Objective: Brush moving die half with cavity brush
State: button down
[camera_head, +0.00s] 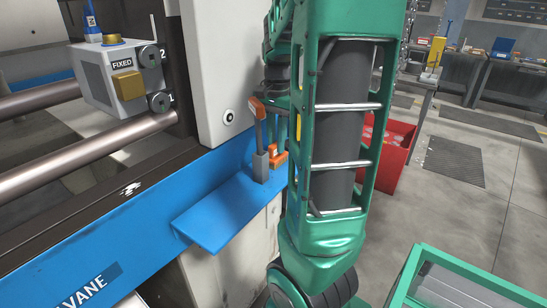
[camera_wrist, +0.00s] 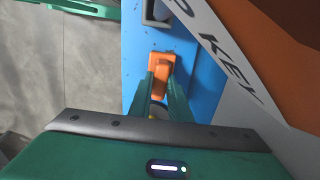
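The fixed die half (camera_head: 115,80), a grey block marked FIXED, sits between the machine's bars at the upper left. I cannot make out the moving die half. A tool with an orange top and grey lower part (camera_head: 260,165) stands on the blue shelf (camera_head: 222,212). Beside it is a lower orange piece (camera_head: 278,157), partly hidden by my arm; I cannot tell which is the cavity brush. In the wrist view my gripper (camera_wrist: 161,78) has its two green fingers on either side of an orange block (camera_wrist: 160,60). I cannot tell whether they touch it.
The blue machine beam (camera_head: 130,225) runs behind the shelf. A red bin (camera_head: 392,150) stands on the floor beyond my arm. A green-framed crate (camera_head: 465,270) is at the lower right. Workbenches line the back, with open floor before them.

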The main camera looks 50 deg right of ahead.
jog(key=shift+r, duration=3.05)
